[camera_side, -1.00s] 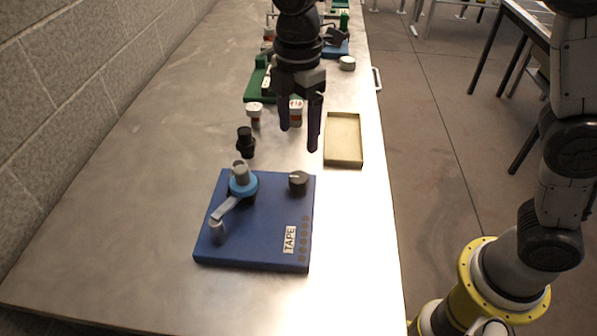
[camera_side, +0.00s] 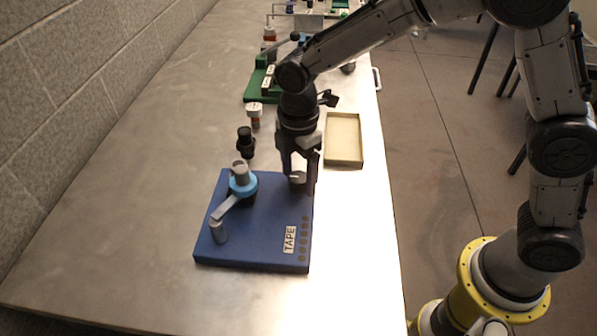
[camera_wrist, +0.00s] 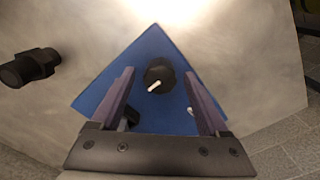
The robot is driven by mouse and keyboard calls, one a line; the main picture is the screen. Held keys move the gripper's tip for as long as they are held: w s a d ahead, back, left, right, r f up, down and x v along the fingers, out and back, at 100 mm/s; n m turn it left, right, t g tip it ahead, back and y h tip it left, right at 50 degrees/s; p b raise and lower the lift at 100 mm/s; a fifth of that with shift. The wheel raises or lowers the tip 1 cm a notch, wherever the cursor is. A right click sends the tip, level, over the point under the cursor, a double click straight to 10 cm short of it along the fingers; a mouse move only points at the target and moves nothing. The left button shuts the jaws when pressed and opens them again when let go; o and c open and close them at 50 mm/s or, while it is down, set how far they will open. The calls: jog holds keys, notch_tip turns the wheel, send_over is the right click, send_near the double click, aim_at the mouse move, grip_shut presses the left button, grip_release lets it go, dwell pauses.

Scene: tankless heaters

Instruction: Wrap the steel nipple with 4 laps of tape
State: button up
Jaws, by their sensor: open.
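The blue tape board (camera_side: 262,238) lies on the steel bench with a "TAPE" label on its front right. A grey crank arm (camera_side: 228,207) runs from a light blue ring (camera_side: 243,185) to an upright grey handle. A short grey cylinder (camera_side: 240,168) stands in the ring; I cannot tell if it is the steel nipple. At the board's back right is a dark knob (camera_wrist: 158,73) with a white pointer. My gripper (camera_side: 302,184) is open and points down at the knob, its fingers on either side. In the wrist view, the knob appears between the spread fingers.
A black fitting (camera_side: 245,142) stands behind the board, with a white-capped red piece (camera_side: 254,114) farther back. An empty tan tray (camera_side: 344,141) lies right of my gripper. A green fixture (camera_side: 259,84) is farther back. The bench left of the board is clear.

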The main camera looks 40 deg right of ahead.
grip_shut()
dwell(0.4)
jog(key=m, duration=0.4)
jog(key=shift+m, duration=0.4)
jog(key=m, duration=0.4)
jog(key=shift+r+m, duration=0.1)
jog(key=shift+m, duration=0.2)
jog(key=m, duration=0.4)
jog(key=shift+m, duration=2.1)
